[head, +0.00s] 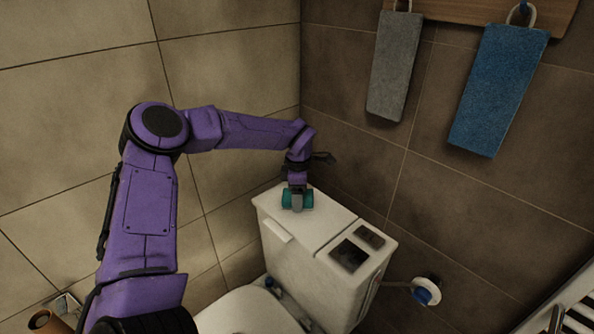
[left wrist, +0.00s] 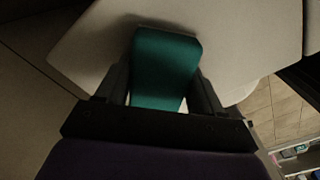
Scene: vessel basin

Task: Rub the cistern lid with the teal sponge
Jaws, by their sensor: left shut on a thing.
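The white cistern (head: 318,268) stands against the dark tiled wall, and its lid (head: 328,218) is its flat top. My left gripper (head: 297,202) is over the left part of the lid, pointing down. It is shut on the teal sponge (head: 288,198), which is at the lid surface. In the left wrist view the teal sponge (left wrist: 164,66) sits between the two fingers, with the pale lid (left wrist: 95,50) behind it. Whether the sponge's underside presses on the lid is hidden. My right gripper is not in view.
Dark flush buttons (head: 349,256) are set in the lid's right part. The toilet seat (head: 245,312) is below in front. A grey towel (head: 394,66) and a blue towel (head: 497,90) hang on the back wall. A blue-capped valve (head: 424,292) is at the right.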

